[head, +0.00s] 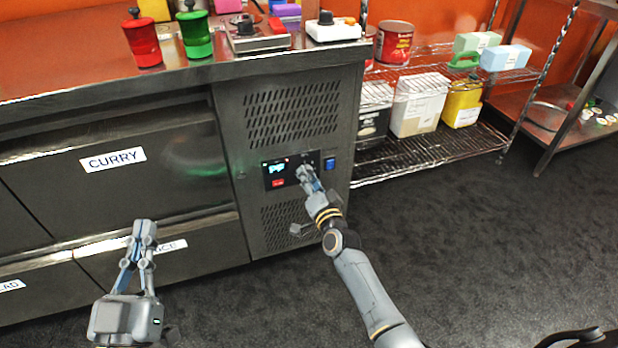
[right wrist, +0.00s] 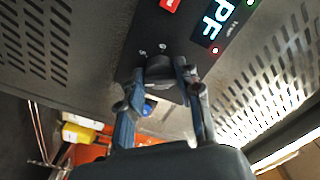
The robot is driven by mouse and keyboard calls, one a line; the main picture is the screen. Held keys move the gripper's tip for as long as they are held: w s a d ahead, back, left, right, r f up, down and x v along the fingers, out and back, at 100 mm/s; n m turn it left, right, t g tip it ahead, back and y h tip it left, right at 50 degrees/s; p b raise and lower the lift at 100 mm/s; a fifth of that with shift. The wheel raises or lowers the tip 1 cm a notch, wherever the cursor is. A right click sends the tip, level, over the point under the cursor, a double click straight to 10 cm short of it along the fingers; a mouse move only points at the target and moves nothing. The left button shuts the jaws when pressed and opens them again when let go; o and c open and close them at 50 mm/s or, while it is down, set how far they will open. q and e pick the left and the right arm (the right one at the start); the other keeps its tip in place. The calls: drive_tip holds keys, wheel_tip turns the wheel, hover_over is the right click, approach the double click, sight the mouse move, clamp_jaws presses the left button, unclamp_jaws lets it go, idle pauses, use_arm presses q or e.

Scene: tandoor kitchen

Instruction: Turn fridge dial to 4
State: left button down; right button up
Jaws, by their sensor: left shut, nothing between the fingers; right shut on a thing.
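The fridge control panel (head: 268,180) is set in the grey vented front at the end of the counter. It has a lit blue display (head: 274,169), which also shows in the right wrist view (right wrist: 213,22). My right gripper (head: 305,173) is at the panel, right of the display. In the right wrist view its fingers are shut around the dark dial (right wrist: 160,70). Small pale marks sit beside the dial, too small to read. In the head view the gripper hides most of the dial. My left gripper (head: 144,228) is shut and empty, in front of the lower drawers.
The CURRY drawer (head: 180,180) is left of the panel. A wire rack (head: 440,150) with tubs stands to the right.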

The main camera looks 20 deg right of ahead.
idle(0.5)
drive_tip(key=o, duration=1.1)
drive_tip(key=shift+o, duration=0.2)
drive_tip(key=s, duration=1.2)
drive_tip(key=shift+d, duration=0.25)
